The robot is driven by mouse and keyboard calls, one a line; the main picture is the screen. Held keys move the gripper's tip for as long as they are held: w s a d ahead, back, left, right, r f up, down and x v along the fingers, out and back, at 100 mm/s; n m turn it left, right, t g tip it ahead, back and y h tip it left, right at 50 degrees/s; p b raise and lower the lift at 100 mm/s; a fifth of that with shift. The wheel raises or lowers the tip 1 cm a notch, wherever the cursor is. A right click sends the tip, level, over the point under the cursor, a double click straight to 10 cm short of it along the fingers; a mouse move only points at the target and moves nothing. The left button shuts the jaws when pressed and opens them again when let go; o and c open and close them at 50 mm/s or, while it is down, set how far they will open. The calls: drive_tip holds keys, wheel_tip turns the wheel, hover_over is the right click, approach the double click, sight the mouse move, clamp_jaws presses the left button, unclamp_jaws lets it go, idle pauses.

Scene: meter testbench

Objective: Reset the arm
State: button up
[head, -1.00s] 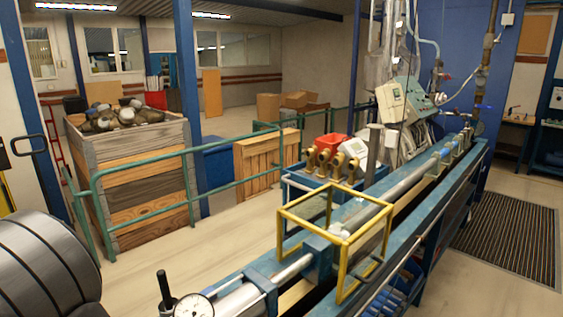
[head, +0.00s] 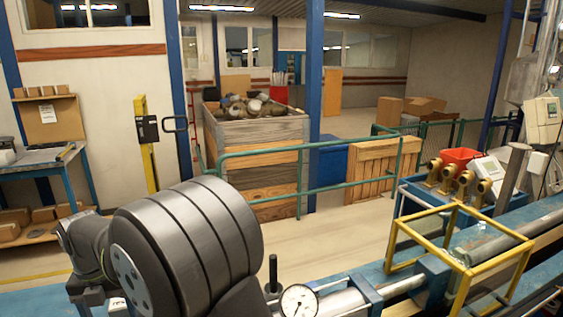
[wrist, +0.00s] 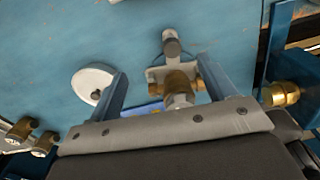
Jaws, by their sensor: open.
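My gripper (wrist: 162,76) shows in the wrist view with its two blue-grey fingers spread apart. It is open and seems to hold nothing. A brass fitting with a grey knob (wrist: 177,82) appears between the fingers, over a blue surface (wrist: 130,35); I cannot tell how far below it is. In the head view my arm's large dark grey links fill the lower left, and my gripper cannot be made out there.
The wrist view also shows a white disc (wrist: 90,84) and a brass fitting (wrist: 281,95). In the head view a dial gauge (head: 299,301) and a yellow frame (head: 457,275) stand on the bench right of my arm. Green railing (head: 350,184) and a wooden crate (head: 255,132) lie beyond.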

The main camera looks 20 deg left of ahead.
drive_tip(key=shift+r, duration=0.35)
wheel_tip(320, 180, down, 5)
drive_tip(key=shift+f, duration=0.15)
drive_tip(key=shift+w+d+f, duration=0.1)
drive_tip(key=shift+f, duration=0.05)
drive_tip(key=shift+w+d, duration=0.1)
drive_tip(key=shift+d, duration=0.05)
idle(0.4)
